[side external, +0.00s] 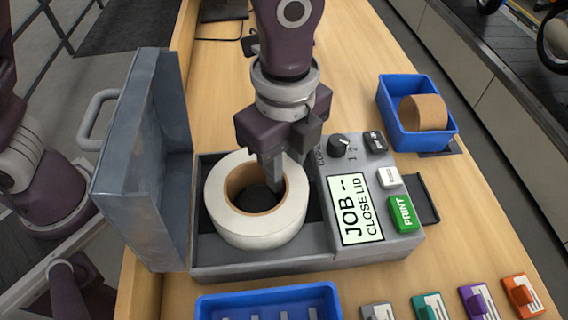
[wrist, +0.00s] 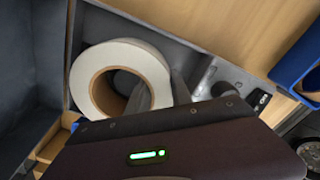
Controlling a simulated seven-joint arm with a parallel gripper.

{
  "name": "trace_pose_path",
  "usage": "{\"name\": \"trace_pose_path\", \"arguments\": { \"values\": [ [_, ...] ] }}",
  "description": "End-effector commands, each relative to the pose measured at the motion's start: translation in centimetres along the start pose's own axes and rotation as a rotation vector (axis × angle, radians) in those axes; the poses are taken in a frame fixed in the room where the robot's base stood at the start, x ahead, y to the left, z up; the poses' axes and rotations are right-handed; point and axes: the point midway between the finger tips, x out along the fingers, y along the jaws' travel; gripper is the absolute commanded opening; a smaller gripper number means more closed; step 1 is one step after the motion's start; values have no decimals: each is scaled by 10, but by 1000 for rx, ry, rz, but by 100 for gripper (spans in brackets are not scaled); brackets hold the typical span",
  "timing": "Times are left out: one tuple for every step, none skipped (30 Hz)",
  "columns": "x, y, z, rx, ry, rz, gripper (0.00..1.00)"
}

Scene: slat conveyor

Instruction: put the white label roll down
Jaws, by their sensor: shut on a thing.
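The white label roll (side external: 228,219) sits in the open bay of the grey label printer (side external: 270,262), its brown core facing up. It also shows in the wrist view (wrist: 139,52). My gripper (side external: 270,178) reaches down at the roll's far right side, shut on the roll's wall, with one finger inside the core. The fingertips are partly hidden by the roll. The printer's lid (side external: 150,165) stands open on the left. The printer's screen (side external: 355,208) reads "JOB -- CLOSE LID". I cannot tell whether the roll rests fully on the bay floor.
A blue bin (side external: 440,138) with a brown roll (side external: 423,113) stands at the right. A blue tray (side external: 210,308) lies at the front, beside several coloured tagged blocks (side external: 478,300). A green PRINT button (side external: 404,213) is on the printer's panel. The bench behind the printer is mostly clear.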

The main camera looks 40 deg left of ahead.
Motion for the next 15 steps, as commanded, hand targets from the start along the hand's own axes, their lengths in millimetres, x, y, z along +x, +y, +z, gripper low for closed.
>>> {"name": "trace_pose_path", "arguments": {
  "values": [
    [-1, 0, 0, 0, 1, -1, 0],
    [-1, 0, 0, 0, 1, -1, 0],
    [-1, 0, 0, 0, 1, -1, 0],
    [-1, 0, 0, 0, 1, -1, 0],
    [-1, 0, 0, 0, 1, 0, 0],
    [0, 0, 0, 0, 1, 0, 0],
    [1, 0, 0, -1, 1, 0, 0],
    [2, 0, 0, -1, 1, 0, 0],
    [2, 0, 0, 0, 1, -1, 34],
    [2, 0, 0, 0, 1, -1, 40],
    [2, 0, 0, 0, 1, -1, 45],
    [2, 0, 0, 0, 1, -1, 48],
    [2, 0, 0, 0, 1, 0, 48],
    [2, 0, 0, 0, 1, 0, 48],
    [2, 0, 0, 0, 1, 0, 48]
  ]
}}
